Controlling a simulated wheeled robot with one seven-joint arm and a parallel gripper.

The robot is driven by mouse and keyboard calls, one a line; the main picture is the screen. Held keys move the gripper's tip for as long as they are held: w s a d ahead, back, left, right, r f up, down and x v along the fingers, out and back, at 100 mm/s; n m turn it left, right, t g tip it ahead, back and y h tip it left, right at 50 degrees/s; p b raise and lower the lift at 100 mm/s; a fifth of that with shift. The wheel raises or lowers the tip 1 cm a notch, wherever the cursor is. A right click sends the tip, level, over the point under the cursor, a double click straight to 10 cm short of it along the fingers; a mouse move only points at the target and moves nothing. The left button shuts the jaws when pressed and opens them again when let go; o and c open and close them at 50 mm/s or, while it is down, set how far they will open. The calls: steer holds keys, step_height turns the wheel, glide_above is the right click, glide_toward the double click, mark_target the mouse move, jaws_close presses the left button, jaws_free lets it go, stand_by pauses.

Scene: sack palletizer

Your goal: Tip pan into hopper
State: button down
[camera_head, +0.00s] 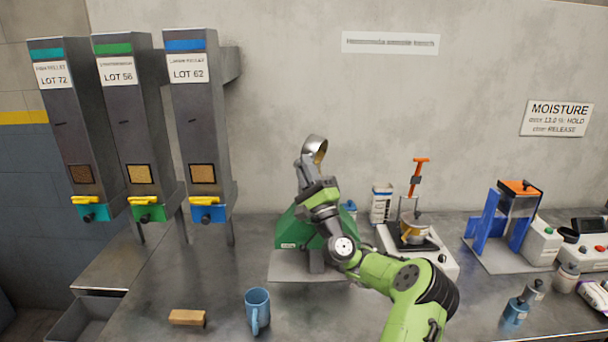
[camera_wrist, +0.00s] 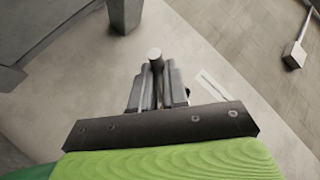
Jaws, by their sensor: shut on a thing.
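A small metal pan (camera_head: 317,147) is in my gripper (camera_head: 309,170), held high and steeply tilted, with part of its shiny inside showing. The green hopper (camera_head: 287,232) stands on a grey plate below, partly hidden by my arm. The pan is above the hopper and apart from it. In the wrist view my gripper (camera_wrist: 157,88) is shut around a slim grey bar with a round end (camera_wrist: 154,54), which looks like the pan's handle. The pan's bowl does not show clearly there. I cannot tell whether anything is in the pan.
Three lot dispensers (camera_head: 200,120) stand at the left. A white device with a brass-coloured cup (camera_head: 413,232) and a blue-and-orange press (camera_head: 519,205) are at the right.

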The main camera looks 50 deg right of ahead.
steer(key=shift+s+f+m+h+b, duration=0.2)
steer(key=shift+m+h+b, duration=0.7)
steer(key=shift+h+b, duration=0.2)
steer(key=shift+r+m+h, duration=0.15)
steer(key=shift+m+h, duration=0.15)
